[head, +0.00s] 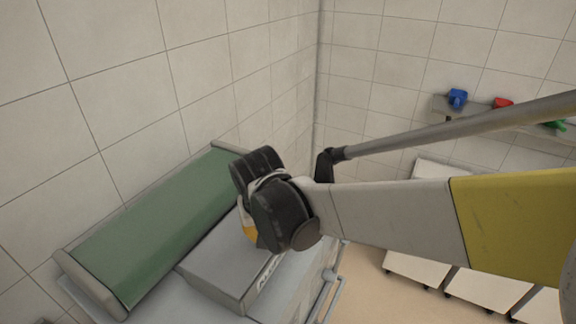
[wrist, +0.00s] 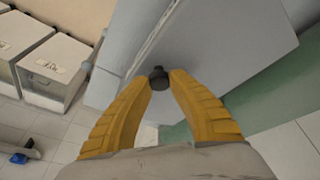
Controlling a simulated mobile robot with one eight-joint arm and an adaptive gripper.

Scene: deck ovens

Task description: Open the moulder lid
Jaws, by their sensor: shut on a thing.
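The moulder is a grey machine with a green belt (head: 155,225) running along the tiled wall. Its grey lid (head: 222,262), a box-like cover with dark lettering on its front, sits beside the belt in the head view. In the wrist view a broad grey panel (wrist: 225,60), seemingly the lid, fills the upper middle. A small black knob (wrist: 158,82) stands at it, between the yellow fingertips of my gripper (wrist: 159,75). My gripper is shut on this knob. In the head view my wrist hides most of the fingers and the knob.
A grey rail (head: 330,290) runs along the machine's right side. White lidded bins (wrist: 55,60) stand on the floor nearby. A wall shelf (head: 480,112) holds blue, red and green items. Bare floor (head: 365,290) lies right of the machine.

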